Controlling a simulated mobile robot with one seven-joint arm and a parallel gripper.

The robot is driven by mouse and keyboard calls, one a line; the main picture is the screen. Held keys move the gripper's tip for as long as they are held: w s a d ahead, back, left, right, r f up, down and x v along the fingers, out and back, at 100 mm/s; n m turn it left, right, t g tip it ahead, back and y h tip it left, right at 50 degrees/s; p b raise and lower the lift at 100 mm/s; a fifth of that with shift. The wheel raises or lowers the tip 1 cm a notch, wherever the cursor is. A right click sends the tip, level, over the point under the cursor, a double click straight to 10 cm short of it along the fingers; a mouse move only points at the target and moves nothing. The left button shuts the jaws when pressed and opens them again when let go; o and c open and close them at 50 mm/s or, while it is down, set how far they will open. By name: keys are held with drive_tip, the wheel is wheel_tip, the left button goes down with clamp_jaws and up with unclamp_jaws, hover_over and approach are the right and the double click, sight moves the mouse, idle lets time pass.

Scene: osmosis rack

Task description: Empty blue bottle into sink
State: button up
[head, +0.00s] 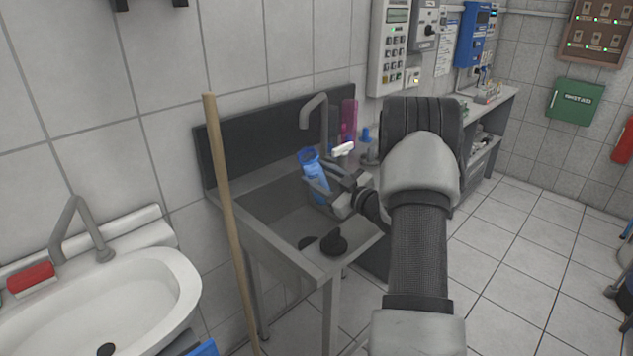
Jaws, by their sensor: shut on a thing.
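The blue bottle (317,183) is in my gripper (326,190), above the basin of the grey metal sink (283,214). The bottle leans, with its top toward the upper left. My gripper is shut on it, reaching in from the right. The sink's faucet (313,110) arches up behind the bottle. A drain hole (308,243) shows in the basin floor. I cannot tell whether the bottle is uncapped or whether liquid flows from it.
A pink bottle (348,117) and a small blue item (366,135) stand behind the sink. A black round object (334,243) sits at the sink's front edge. A wooden pole (226,205) leans left of it. A white washbasin (130,290) is at the lower left.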

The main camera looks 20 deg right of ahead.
sight(325, 183)
drive_tip(key=f+n+b, duration=0.1)
drive_tip(key=n, duration=0.1)
drive_tip(key=d+f+n+b, duration=0.1)
drive_tip(key=b, duration=0.1)
drive_tip(key=n+b, duration=0.2)
drive_tip(key=shift+w+d+f+n, duration=0.25)
drive_tip(key=shift+w+f+n, duration=0.05)
drive_tip(key=shift+f, duration=0.1)
drive_tip(key=d+n+b, duration=0.1)
drive_tip(key=n, duration=0.1)
drive_tip(key=w+d+r+n+b, duration=0.1)
drive_tip(key=n, duration=0.1)
drive_tip(key=d+n, duration=0.2)
drive_tip(key=shift+w+d+r+n+b, duration=0.1)
drive_tip(key=shift+w+r+n+b, duration=0.1)
drive_tip(key=shift+r+n+b, duration=0.2)
drive_tip(key=r+n+b, duration=0.1)
drive_tip(key=b, duration=0.1)
drive_tip(key=n+b, duration=0.2)
drive_tip(key=shift+r, duration=0.35)
drive_tip(key=shift+s+a+r+n, duration=0.1)
drive_tip(key=shift+a+r+n, duration=0.05)
drive_tip(key=shift+r+n, duration=0.7)
drive_tip(key=shift+a+r+n, duration=0.1)
drive_tip(key=shift+r+n, duration=0.45)
drive_tip(key=shift+n, duration=0.5)
